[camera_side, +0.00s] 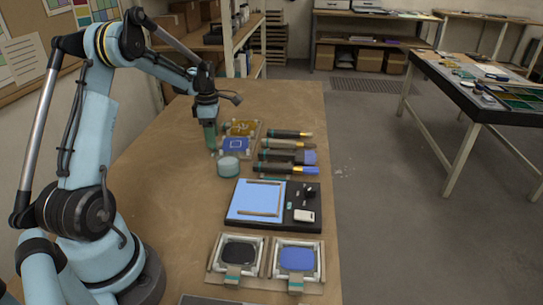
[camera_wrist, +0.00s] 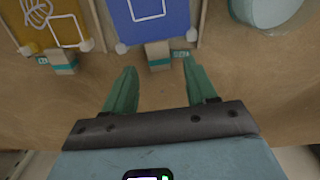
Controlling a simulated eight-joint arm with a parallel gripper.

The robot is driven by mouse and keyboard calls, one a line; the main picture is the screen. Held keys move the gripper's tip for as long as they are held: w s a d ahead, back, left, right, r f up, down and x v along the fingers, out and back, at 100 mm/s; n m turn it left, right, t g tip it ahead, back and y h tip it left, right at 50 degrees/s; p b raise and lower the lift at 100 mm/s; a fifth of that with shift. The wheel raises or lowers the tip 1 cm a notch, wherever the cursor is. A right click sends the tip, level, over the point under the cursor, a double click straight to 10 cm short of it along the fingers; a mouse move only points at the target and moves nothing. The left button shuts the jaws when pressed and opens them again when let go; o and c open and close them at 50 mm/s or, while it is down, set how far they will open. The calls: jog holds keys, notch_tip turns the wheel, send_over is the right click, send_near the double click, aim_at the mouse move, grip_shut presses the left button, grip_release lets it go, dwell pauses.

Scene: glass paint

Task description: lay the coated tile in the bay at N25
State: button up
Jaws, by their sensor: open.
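My gripper (camera_side: 212,150) is open and empty, pointing down near the front left of a blue tile with a white square outline (camera_side: 236,146). In the wrist view my gripper (camera_wrist: 159,66) has its green fingers spread. The blue tile (camera_wrist: 165,22) lies just beyond the fingertips, with a tan tag (camera_wrist: 158,55) between them in the picture. A yellow tile with white line figures (camera_side: 240,128) lies behind it, and also shows in the wrist view (camera_wrist: 40,12). At the near end, two framed bays hold a black panel (camera_side: 240,251) and a plain blue panel (camera_side: 297,259). Their labels are unreadable.
A pale teal round pot (camera_side: 229,167) stands close to my gripper's right; it shows in the wrist view too (camera_wrist: 265,8). Several brushes (camera_side: 288,146) lie along the right edge. A black-edged board with a light blue face (camera_side: 256,200) lies mid-table. The table's left is bare.

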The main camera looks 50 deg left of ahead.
notch_tip(320, 180, up, 10)
jog(key=d+r+m+t, duration=0.1)
jog(key=d+r+m, duration=0.2)
jog(key=d+m, duration=0.5)
jog(key=s+d+f+m+t, duration=0.1)
jog(key=s+d+m+t, duration=0.2)
jog(key=d+m, duration=0.7)
jog(key=s+d+m+t, duration=0.3)
jog(key=s+d+m, duration=0.1)
jog(key=d+m, duration=0.6)
jog(key=shift+s+d+f+m, duration=0.3)
jog(key=shift+d+f+m, duration=0.1)
jog(key=shift+d, duration=0.9)
